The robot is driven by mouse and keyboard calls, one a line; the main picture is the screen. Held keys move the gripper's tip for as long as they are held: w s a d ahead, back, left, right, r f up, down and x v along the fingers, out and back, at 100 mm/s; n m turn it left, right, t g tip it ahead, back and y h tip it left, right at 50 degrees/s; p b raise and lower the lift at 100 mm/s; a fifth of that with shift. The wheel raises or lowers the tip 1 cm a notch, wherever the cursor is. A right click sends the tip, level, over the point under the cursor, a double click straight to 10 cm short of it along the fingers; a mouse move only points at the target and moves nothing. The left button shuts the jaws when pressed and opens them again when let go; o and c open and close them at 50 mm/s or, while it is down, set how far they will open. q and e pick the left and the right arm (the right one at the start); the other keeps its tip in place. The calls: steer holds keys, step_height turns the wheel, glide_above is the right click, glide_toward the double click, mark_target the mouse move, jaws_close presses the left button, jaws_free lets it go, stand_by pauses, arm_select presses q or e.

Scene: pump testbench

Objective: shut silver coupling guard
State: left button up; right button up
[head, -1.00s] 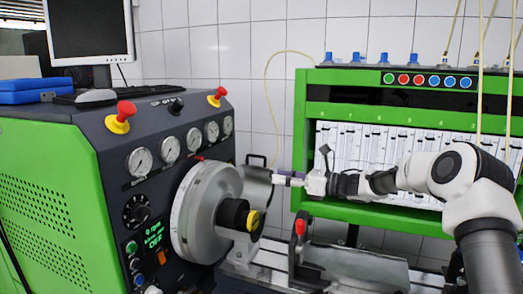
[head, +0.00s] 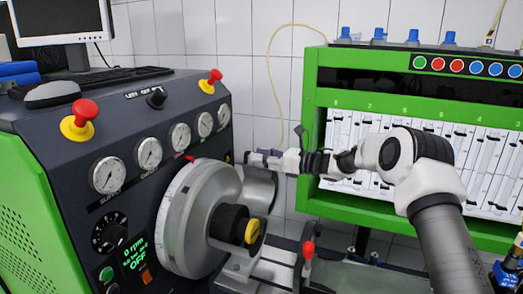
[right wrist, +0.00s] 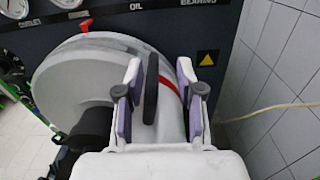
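The silver coupling guard (head: 260,190) is a curved grey metal cover beside the large silver disc (head: 188,218) on the test bench. It appears raised, standing up behind the shaft. Its black bar handle (right wrist: 151,88) shows upright in the right wrist view. My right gripper (head: 262,160) is at the top of the guard in the head view. In the right wrist view this gripper (right wrist: 160,75) is open, with one finger on each side of the handle. The handle is nearer the left finger, with a gap to the right finger. My left gripper is not in view.
The bench panel with gauges (head: 149,153) and red knobs (head: 84,111) stands left of the guard. A black shaft end with a yellow part (head: 252,231) sticks out in front. A red-tipped lever (head: 308,251) stands to the right. A green rack (head: 310,110) is behind.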

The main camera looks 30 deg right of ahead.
steer(key=shift+w+f, duration=0.1)
steer(key=shift+w, duration=0.05)
steer(key=shift+s+a+r, duration=0.15)
steer(key=shift+s+r, duration=0.2)
steer(key=shift+s, duration=0.05)
steer(key=shift+c, duration=1.4)
steer(key=shift+s+a+r, duration=0.1)
steer(key=shift+s, duration=0.05)
jaws_close()
